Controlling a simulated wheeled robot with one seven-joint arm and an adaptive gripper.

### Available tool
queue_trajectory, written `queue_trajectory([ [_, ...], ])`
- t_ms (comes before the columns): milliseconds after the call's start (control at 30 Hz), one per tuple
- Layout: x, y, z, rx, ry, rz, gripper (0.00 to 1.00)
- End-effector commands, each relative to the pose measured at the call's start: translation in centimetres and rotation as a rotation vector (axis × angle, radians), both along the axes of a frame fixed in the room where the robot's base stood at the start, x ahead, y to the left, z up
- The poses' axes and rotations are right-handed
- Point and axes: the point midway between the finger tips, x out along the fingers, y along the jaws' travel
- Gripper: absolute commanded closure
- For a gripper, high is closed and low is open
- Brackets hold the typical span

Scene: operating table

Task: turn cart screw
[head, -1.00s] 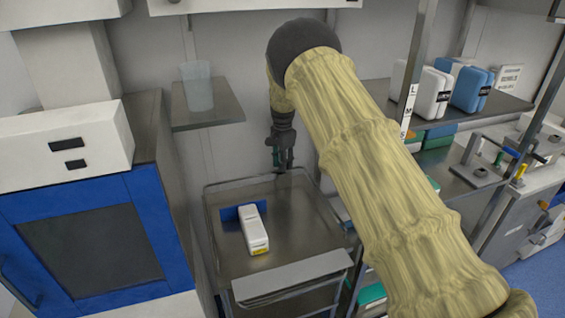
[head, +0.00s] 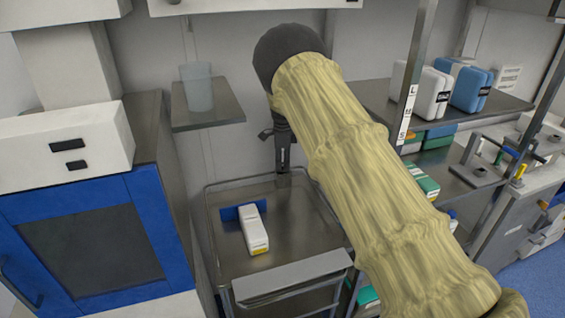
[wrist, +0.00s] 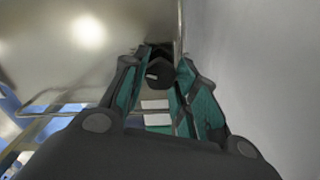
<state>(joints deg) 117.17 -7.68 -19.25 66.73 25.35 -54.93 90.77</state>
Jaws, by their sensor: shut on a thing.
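The metal cart (head: 302,218) stands below my arm, with its flat top and raised rim in the head view. My gripper (head: 283,160) points down at the cart's back edge, and its upper part is hidden by my arm. In the wrist view, my gripper (wrist: 158,62) has its green-lined fingers closed around a small dark knob-like piece, which looks like the cart screw (wrist: 157,75). The fingers hide much of it. In the head view the screw cannot be made out.
A white box with a yellow label (head: 254,230) and a blue piece (head: 236,212) lie on the cart. A small shelf (head: 208,112) with a translucent cup (head: 197,88) is left of my arm. A blue-framed cabinet (head: 95,240) stands left; a rack with cases (head: 470,90) stands right.

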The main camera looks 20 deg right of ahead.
Motion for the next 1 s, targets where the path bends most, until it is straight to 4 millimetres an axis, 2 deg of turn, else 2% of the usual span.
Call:
queue_trajectory([
  [433, -0.01, -0.05, -0.06, 0.000, 0.000, -0.011, 0.95],
  [467, -0.01, -0.05, -0.06, 0.000, 0.000, -0.011, 0.69],
  [567, -0.01, -0.04, -0.05, 0.000, 0.000, -0.011, 0.51],
  [600, -0.01, -0.03, -0.05, 0.000, 0.000, -0.011, 0.48],
  [1000, 0.04, 0.01, 0.59, 0.001, -0.001, -0.010, 0.48],
])
